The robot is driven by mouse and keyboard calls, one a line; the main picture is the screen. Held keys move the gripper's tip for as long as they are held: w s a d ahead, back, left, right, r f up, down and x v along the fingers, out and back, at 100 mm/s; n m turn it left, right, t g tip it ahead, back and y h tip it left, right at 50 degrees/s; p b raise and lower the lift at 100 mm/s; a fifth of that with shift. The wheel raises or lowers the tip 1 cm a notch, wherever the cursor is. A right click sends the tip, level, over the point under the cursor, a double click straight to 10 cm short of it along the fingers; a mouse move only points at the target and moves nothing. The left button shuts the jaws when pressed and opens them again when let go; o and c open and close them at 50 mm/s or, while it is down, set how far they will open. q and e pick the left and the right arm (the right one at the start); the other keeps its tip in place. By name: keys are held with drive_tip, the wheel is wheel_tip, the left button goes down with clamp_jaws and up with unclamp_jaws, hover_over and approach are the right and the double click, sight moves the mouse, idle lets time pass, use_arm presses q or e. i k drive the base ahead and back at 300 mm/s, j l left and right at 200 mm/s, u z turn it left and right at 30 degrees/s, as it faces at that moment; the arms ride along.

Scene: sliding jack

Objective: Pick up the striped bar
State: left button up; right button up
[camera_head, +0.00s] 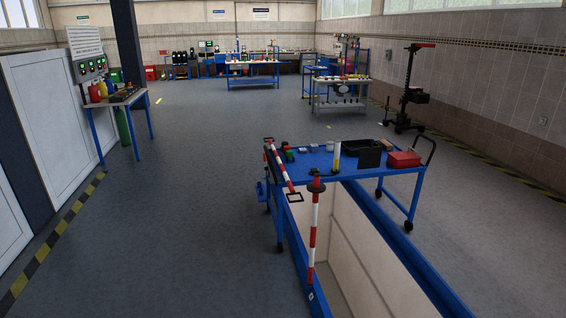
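Two red and white striped pieces show in the head view. One striped bar (280,167) runs aslant along the left end of the blue cart, with a small dark frame at its near end. I cannot tell whether it rests on the cart or just beside it. The other is an upright striped post (313,232) with a dark round top, standing at the near left edge of the pit. I cannot tell from this view whether they are joined. Neither of my grippers is in view.
A blue wheeled cart (325,172) with a black tray (362,146) and red box (404,159) stands across the open pit with its blue rim (408,262). A small table (122,98) stands at left. The grey floor left of the pit is clear.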

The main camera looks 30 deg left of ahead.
sight(290, 186)
drive_tip(key=i+j, duration=0.15)
drive_tip(key=j, duration=0.2)
drive_tip(key=i+j+u, duration=0.1)
drive_tip(key=j, duration=0.25)
drive_tip(key=i+j, duration=0.25)
drive_tip(key=i+j+u, duration=0.1)
drive_tip(key=j, duration=0.35)
drive_tip(key=i+j+u, duration=0.15)
drive_tip(key=i+j, duration=0.2)
drive_tip(key=i+j+u, duration=0.2)
drive_tip(key=i, duration=0.4)
drive_tip(key=i+j+u, duration=0.15)
drive_tip(key=i+j, duration=0.15)
drive_tip(key=i, duration=0.2)
drive_tip(key=i+j+u, duration=0.2)
drive_tip(key=i, duration=0.3)
drive_tip(key=i+l+u, duration=0.4)
drive_tip(key=i+l, duration=0.6)
drive_tip(key=l, duration=0.3)
drive_tip(key=i+l+u, duration=0.1)
drive_tip(key=l, duration=0.3)
drive_tip(key=i+j, duration=0.25)
drive_tip(key=i, duration=0.25)
